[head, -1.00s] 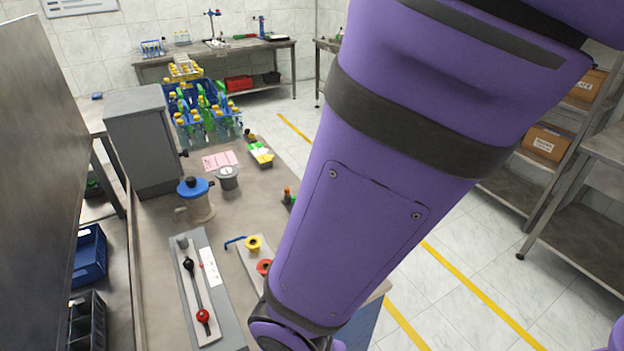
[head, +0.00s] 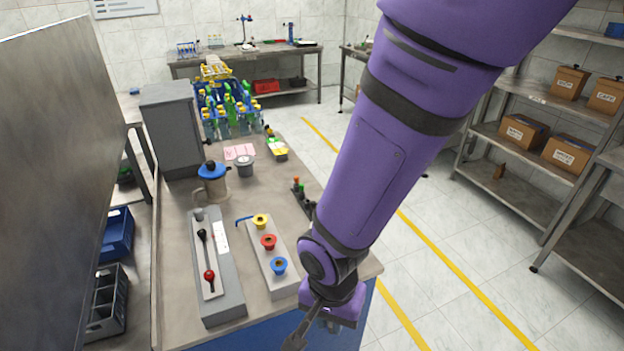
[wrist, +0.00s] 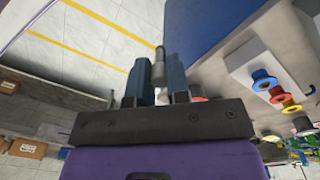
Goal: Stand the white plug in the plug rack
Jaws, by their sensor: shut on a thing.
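My gripper (wrist: 158,82) is shut on a slim pale grey-white piece (wrist: 159,62), which looks like the white plug, in the wrist view. It sticks out a little past the fingertips. In the head view my gripper (head: 297,335) hangs low beside the near right part of the bench, partly cut off by the bottom edge, and the plug cannot be made out. The plug rack (head: 304,203) is a small dark strip near the bench's right edge, with orange and green plugs in it. My gripper is well apart from the rack, nearer to me.
A grey block with yellow, red and blue knobs (head: 269,258) stands left of my arm. A lever panel (head: 214,275) lies further left. A blue-lidded jug (head: 213,182) and a grey pot (head: 244,167) stand behind. The floor right of the bench is open.

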